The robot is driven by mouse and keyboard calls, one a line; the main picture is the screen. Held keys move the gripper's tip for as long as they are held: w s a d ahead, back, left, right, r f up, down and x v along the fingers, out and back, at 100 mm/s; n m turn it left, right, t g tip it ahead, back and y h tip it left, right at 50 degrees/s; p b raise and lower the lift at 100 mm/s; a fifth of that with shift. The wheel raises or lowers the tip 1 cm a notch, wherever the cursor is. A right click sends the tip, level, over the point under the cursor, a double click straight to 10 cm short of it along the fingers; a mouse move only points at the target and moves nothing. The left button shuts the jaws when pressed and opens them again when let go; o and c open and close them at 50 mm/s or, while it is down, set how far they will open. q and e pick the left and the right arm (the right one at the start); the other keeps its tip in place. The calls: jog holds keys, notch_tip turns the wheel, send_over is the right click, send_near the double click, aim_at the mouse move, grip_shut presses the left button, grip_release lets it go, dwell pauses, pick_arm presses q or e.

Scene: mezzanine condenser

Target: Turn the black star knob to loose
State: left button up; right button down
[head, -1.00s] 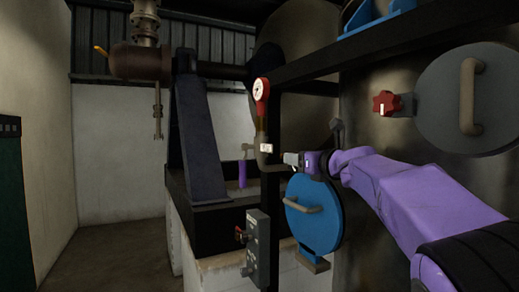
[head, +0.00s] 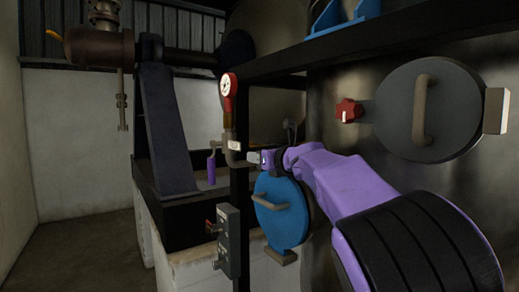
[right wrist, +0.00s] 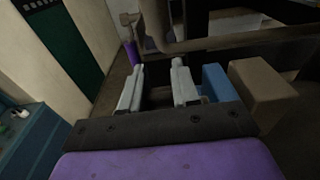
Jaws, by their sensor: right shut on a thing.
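My right gripper (head: 258,159) reaches in from the right, at the top edge of the round blue hatch (head: 283,225). In the right wrist view its two grey fingers (right wrist: 158,82) stand apart, with a dark thing between them. I take it for the black star knob (right wrist: 160,98); its star shape does not show, and its turn angle cannot be told. The gripper hides this spot in the head view. A red star knob (head: 348,110) sits at the left edge of the grey round hatch (head: 393,112). My left gripper is out of view.
A pipe with a red gauge (head: 228,88) stands close left of my right gripper. A purple-handled lever (head: 211,168) is beyond it. A grey switch box (head: 228,240) is below. Dark frame beams cross above. Open floor (head: 75,250) lies at far left.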

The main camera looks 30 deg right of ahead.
jog(key=shift+w+r+g+p, duration=0.1)
jog(key=shift+r+g+p, duration=0.35)
jog(key=shift+p, duration=0.2)
jog(key=shift+d+f+g, duration=0.1)
jog(key=shift+f+g, duration=0.35)
jog(key=shift+f, duration=0.1)
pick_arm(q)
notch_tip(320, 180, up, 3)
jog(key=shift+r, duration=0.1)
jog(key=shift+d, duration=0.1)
pick_arm(e)
jog(key=c, duration=0.9)
grip_release()
jog(key=shift+d+f, duration=0.1)
